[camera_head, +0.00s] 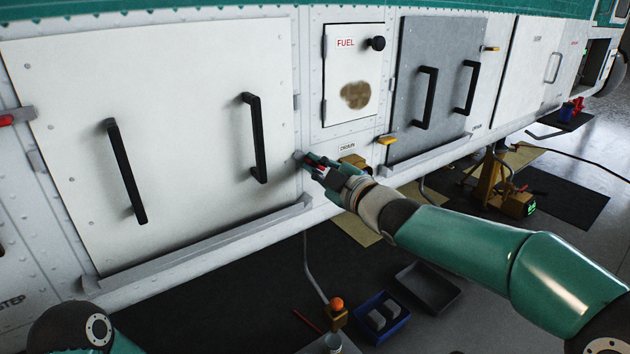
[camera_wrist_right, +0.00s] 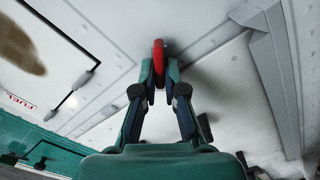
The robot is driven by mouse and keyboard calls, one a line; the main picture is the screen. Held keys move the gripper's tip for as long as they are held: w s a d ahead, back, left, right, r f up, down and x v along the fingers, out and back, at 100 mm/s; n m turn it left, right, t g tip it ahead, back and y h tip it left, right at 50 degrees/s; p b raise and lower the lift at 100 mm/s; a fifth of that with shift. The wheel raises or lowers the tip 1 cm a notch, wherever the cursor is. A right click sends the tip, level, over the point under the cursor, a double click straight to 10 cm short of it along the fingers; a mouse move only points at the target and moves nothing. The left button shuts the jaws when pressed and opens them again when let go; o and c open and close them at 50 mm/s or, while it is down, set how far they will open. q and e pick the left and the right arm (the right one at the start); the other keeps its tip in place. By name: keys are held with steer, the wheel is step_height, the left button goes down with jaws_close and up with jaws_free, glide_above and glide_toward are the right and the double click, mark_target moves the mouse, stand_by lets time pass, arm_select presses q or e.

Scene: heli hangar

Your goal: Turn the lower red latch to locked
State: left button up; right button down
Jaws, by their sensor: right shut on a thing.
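A red latch (camera_wrist_right: 158,58) is between the fingertips of my right gripper (camera_wrist_right: 159,78) in the wrist view. It points along the line of the fingers, its long side up and down in that picture. In the head view my right gripper (camera_head: 313,163) is shut on this latch, low at the right edge of the large white panel (camera_head: 190,120). Only a small red part of the latch (camera_head: 321,170) shows there; the fingers hide the rest. Another red handle (camera_head: 6,120) shows at the far left edge. My left gripper is out of view.
The white panel has two black handles (camera_head: 126,172) (camera_head: 255,138) and a grey ledge (camera_head: 200,243) below. The fuel door (camera_head: 349,50) is above right of the gripper. A blue bin (camera_head: 381,318) and dark tray (camera_head: 428,287) lie on the floor.

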steer(key=shift+s+a+f+n+b, duration=0.1)
steer(key=shift+f+n+b, duration=0.15)
steer(key=shift+n+b, duration=0.8)
steer(key=shift+a+f+n+b, duration=0.15)
steer(key=shift+n+b, duration=0.4)
steer(key=shift+n, duration=0.95)
steer(key=shift+s+a+f+n+b, duration=0.1)
steer(key=shift+f+n+b, duration=0.2)
steer(key=shift+n+b, duration=0.75)
steer(key=shift+n, duration=0.3)
steer(key=c, duration=1.2)
jaws_free()
steer(key=shift+d+r, duration=0.1)
steer(key=shift+r, duration=0.05)
steer(key=shift+c, duration=0.2)
steer(key=shift+d+r, duration=0.1)
